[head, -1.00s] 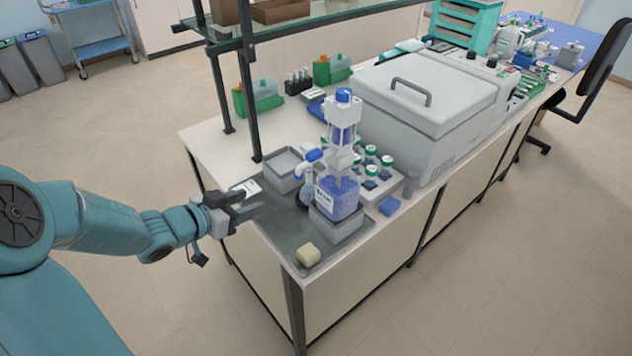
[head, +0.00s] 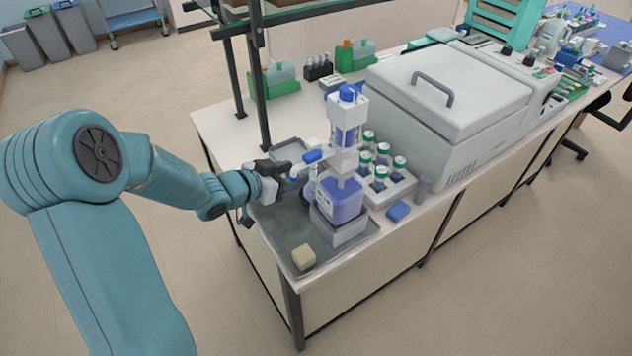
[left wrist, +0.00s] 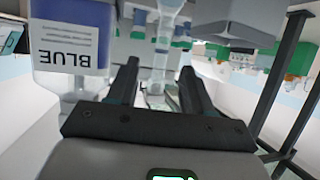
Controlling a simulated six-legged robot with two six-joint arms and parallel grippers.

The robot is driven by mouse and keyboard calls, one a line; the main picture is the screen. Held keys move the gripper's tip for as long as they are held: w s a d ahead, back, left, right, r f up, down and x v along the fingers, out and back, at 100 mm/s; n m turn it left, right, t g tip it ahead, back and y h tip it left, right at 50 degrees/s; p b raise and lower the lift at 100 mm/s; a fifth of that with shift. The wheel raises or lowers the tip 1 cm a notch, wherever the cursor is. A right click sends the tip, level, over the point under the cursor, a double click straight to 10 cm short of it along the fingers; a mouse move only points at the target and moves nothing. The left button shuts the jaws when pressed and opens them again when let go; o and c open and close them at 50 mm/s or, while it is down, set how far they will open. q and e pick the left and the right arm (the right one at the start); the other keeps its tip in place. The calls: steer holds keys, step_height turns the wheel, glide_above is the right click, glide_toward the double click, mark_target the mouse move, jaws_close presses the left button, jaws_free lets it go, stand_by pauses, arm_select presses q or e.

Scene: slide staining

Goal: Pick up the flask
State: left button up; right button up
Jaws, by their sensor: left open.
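The flask is hard to make out. In the head view a small clear rounded shape (head: 308,190) beside the blue bottle, partly behind my gripper, seems to be it. My left gripper (head: 288,170) is level with the dispenser's blue-tipped spout (head: 312,156), left of the bottle. In the left wrist view the fingers (left wrist: 160,85) are open, with a clear glass neck (left wrist: 168,28) beyond and between them. Contact cannot be told. The blue bottle (head: 340,202), with a white label, stands on a grey block (head: 342,230); its label reads BLUE in the left wrist view (left wrist: 70,45).
A grey tray (head: 283,245) holds a cream block (head: 303,256) near the front corner. Green-capped bottles stand in a white rack (head: 400,187) to the right. A large grey lidded machine (head: 450,100) and a dark shelf post (head: 258,80) stand close by.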

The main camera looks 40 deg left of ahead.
mark_target(311, 169)
arm_select(q)
steer(key=x, duration=0.4)
steer(key=shift+w+f, duration=0.15)
steer(key=shift+w, duration=0.15)
steer(key=shift+w+d+f+p, duration=0.1)
steer(key=shift+w+p, duration=0.15)
steer(key=shift+p, duration=0.15)
steer(key=p+x, duration=0.1)
steer(key=x, duration=0.3)
steer(key=shift+w+f, duration=0.1)
steer(key=shift+f, duration=0.15)
steer(key=shift+w+f, duration=0.1)
steer(key=shift+w, duration=0.15)
steer(key=c, duration=0.6)
steer(key=shift+c, duration=1)
